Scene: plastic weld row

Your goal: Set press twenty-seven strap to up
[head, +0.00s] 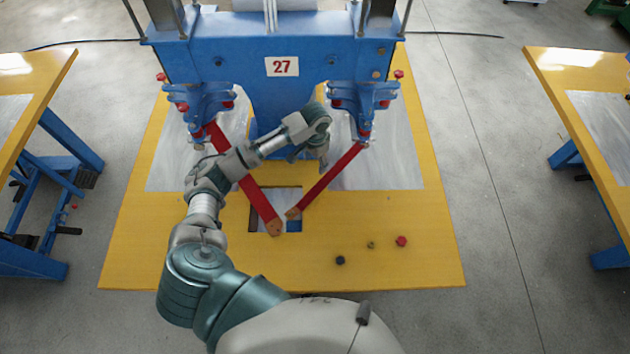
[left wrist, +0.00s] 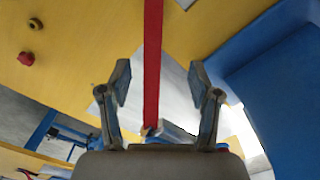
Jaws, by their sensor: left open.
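The blue press bears the number plate 27 (head: 282,67). Two red straps slope from its side brackets toward the middle of the yellow table (head: 200,265): a left strap (head: 255,195) and a right strap (head: 330,179). Their tan free ends lie close together over the table's cutout. My left gripper (head: 309,156) is open, in front of the press column beside the right strap. In the left wrist view a red strap (left wrist: 153,45) runs between the spread fingers (left wrist: 158,80), with no visible contact. My arm hides part of the left strap. My right gripper is out of view.
A dark knob (head: 340,260), a small brass-coloured piece (head: 371,245) and a red knob (head: 401,241) are on the table's front right. Blue brackets (head: 365,97) flank the press column. Other yellow tables stand left (head: 45,75) and right (head: 560,70), with grey floor between.

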